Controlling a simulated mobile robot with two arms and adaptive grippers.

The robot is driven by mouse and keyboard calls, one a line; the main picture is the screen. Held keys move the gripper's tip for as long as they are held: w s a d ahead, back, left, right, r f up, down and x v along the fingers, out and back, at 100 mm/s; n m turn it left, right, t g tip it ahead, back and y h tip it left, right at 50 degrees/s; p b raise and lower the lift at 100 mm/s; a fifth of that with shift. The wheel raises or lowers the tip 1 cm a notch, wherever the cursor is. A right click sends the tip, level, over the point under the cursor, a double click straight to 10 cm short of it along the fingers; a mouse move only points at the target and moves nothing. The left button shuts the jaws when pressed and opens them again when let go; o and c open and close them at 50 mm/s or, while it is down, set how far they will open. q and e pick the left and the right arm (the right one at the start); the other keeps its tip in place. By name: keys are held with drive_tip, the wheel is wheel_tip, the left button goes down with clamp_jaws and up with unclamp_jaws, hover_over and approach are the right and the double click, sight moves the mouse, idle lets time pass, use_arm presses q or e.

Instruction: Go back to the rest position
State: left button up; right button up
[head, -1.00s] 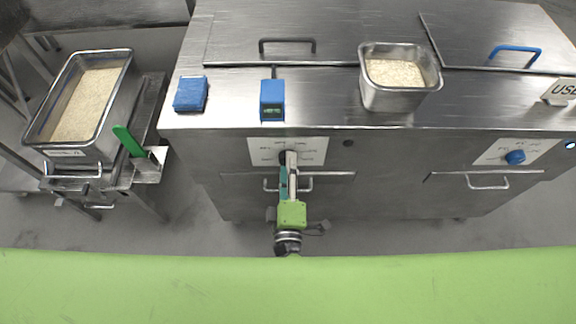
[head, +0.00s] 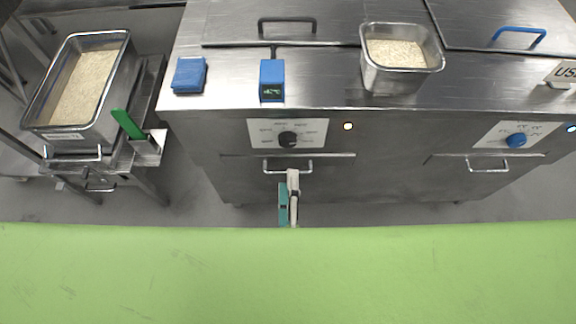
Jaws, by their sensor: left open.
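My left gripper (head: 289,191) shows at the bottom middle of the head view, in front of the steel counter's front panel. Its two fingers, one pale and one teal, point up towards the panel. It is open and I see nothing between the fingers. The fingertips are below the black knob (head: 288,139) and overlap the drawer handle (head: 275,171) in the picture, and I cannot tell the gap in depth. The rest of the gripper is hidden behind the green surface below. My right gripper is not in view.
The steel counter (head: 240,92) holds a pan of rice (head: 402,76), a blue-cased display (head: 271,80) and a blue block (head: 189,75). A blue knob (head: 515,140) is at right. A large rice tray (head: 112,112) stands left, near a green handle (head: 128,124).

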use_arm(q)
drive_tip(key=shift+s, duration=0.85)
drive_tip(key=s+a+f+m+g+h, duration=0.1)
drive_tip(key=s+a+f+m+g, duration=0.2)
drive_tip(key=f, duration=0.7)
drive_tip(key=s+a+f+m+g+h, duration=0.1)
drive_tip(key=s+f+m+g+h, duration=0.15)
drive_tip(key=f+m, duration=0.5)
drive_tip(key=s+a+f+m+g, duration=0.2)
drive_tip(key=f+m+g, duration=0.1)
drive_tip(key=f, duration=0.9)
drive_tip(key=s+a+f+m+g+y, duration=0.1)
drive_tip(key=s+a+f+g, duration=0.3)
drive_tip(key=s+a, duration=0.5)
drive_tip(key=s+a+f+m+g+y, duration=0.2)
drive_tip(key=s+a+f+m+g, duration=0.1)
drive_tip(key=s+a+f, duration=0.5)
drive_tip(key=shift+s+a+f+g, duration=0.35)
drive_tip(key=shift+s+f+g, duration=0.25)
drive_tip(key=shift+s+g, duration=0.2)
drive_tip(key=shift+y, duration=0.25)
